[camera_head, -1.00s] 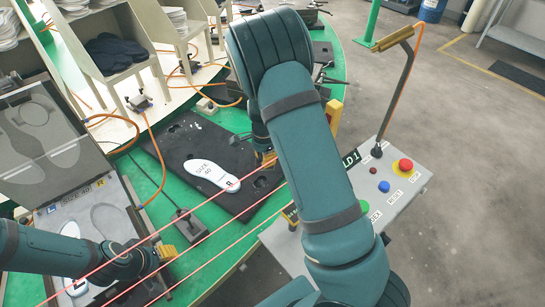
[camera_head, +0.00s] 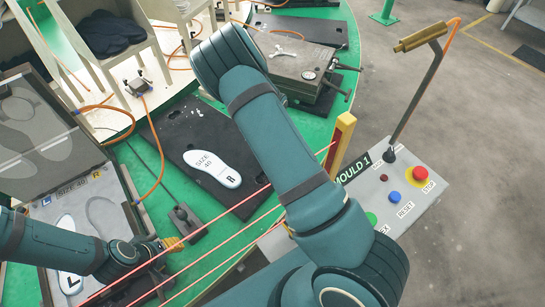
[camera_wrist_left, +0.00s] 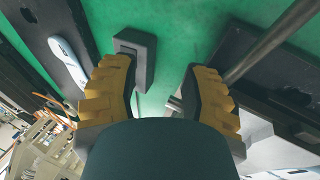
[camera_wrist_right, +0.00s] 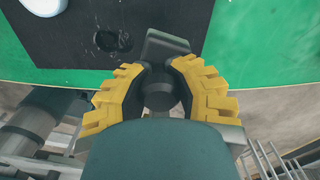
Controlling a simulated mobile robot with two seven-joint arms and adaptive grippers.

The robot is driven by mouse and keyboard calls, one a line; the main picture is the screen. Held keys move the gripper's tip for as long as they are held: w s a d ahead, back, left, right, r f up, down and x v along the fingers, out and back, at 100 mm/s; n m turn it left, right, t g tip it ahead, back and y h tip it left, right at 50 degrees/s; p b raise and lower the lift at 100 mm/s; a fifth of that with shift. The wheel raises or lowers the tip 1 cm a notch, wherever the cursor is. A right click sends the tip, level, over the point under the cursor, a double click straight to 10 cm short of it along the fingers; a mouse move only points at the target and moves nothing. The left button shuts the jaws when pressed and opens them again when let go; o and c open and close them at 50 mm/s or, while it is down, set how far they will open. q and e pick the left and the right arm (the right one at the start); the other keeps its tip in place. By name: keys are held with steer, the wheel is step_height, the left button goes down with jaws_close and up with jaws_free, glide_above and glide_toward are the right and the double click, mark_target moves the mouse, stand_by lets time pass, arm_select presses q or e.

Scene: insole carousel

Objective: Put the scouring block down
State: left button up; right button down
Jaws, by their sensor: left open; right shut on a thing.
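My right gripper (camera_wrist_right: 158,72) is shut on a dark grey thing with a round stub between the fingers and a flat block-like end (camera_wrist_right: 166,42) beyond them, which I take for the scouring block. It is over the green table's edge, beside the black mat (camera_wrist_right: 60,55). In the head view my right arm hides this gripper and the block. Whether the block touches the table I cannot tell. My left gripper (camera_head: 172,244) is open and empty above the green table, and its yellow fingers show apart in the left wrist view (camera_wrist_left: 160,82).
A white insole marked R (camera_head: 212,167) lies on the mat. A small dark grey fixture (camera_head: 187,222) stands near my left gripper. An open mould (camera_head: 105,215) lies at left. The button panel (camera_head: 405,190) with its lamp post stands right. Red lines cross the front.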

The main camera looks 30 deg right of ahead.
steer(key=shift+w+f, duration=0.1)
steer(key=shift+f, duration=3.05)
steer(key=shift+b, duration=0.3)
steer(key=shift+f, duration=0.15)
steer(key=c, duration=0.9)
jaws_free()
steer(key=shift+o, duration=0.2)
steer(key=shift+r, duration=0.25)
step_height(320, 180, up, 12)
steer(key=shift+f+p, duration=0.1)
steer(key=shift+p, duration=0.7)
